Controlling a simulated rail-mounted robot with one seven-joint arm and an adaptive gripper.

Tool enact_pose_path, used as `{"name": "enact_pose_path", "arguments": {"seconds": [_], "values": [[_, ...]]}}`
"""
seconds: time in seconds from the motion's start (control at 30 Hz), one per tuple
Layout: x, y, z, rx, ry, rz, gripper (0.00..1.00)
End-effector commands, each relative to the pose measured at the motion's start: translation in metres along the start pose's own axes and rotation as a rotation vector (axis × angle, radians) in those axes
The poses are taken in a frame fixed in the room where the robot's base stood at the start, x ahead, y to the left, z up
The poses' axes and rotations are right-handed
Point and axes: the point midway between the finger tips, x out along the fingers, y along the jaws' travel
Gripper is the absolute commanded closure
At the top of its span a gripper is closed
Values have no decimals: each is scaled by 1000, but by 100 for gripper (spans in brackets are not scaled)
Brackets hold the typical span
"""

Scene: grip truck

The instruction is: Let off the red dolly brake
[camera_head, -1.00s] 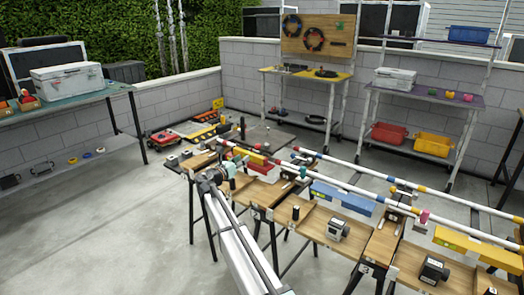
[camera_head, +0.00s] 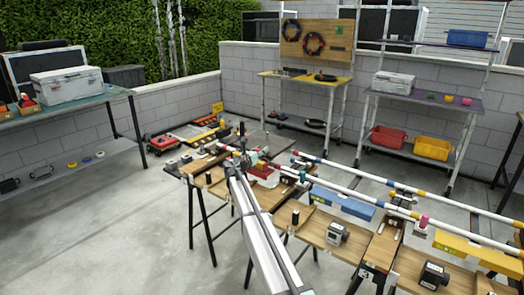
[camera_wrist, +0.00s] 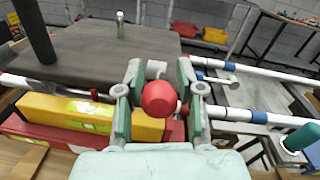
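A red round knob (camera_wrist: 158,98) with a white part behind it fills the space between my gripper's fingers (camera_wrist: 160,72) in the wrist view. I take it for the dolly brake, though its mount is hidden. The green fingers stand apart on either side of the knob; whether they press on it I cannot tell. In the head view my gripper (camera_head: 252,158) is over the far left end of the wooden benches and hides the knob.
A yellow block (camera_wrist: 95,118) lies over a red one beside my fingers' left. White rails with blue bands (camera_wrist: 250,115) run to the right. A dark flat surface (camera_wrist: 90,55) with a small upright metal cylinder (camera_wrist: 120,24) lies beyond. Wooden bench tops (camera_head: 320,228) stand nearer.

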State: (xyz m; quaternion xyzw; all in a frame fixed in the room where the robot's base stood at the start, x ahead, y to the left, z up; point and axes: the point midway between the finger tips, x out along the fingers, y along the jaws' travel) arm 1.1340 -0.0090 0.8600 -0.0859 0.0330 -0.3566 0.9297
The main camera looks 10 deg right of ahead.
Motion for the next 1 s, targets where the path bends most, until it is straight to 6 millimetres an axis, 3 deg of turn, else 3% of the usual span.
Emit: {"name": "enact_pose_path", "arguments": {"seconds": [0.13,0.47,0.57,1.0], "values": [[10,1,0,0,0,1,63],[12,0,0,0,0,1,63],[12,0,0,0,0,1,98],[8,0,4,0,15,8,100]]}}
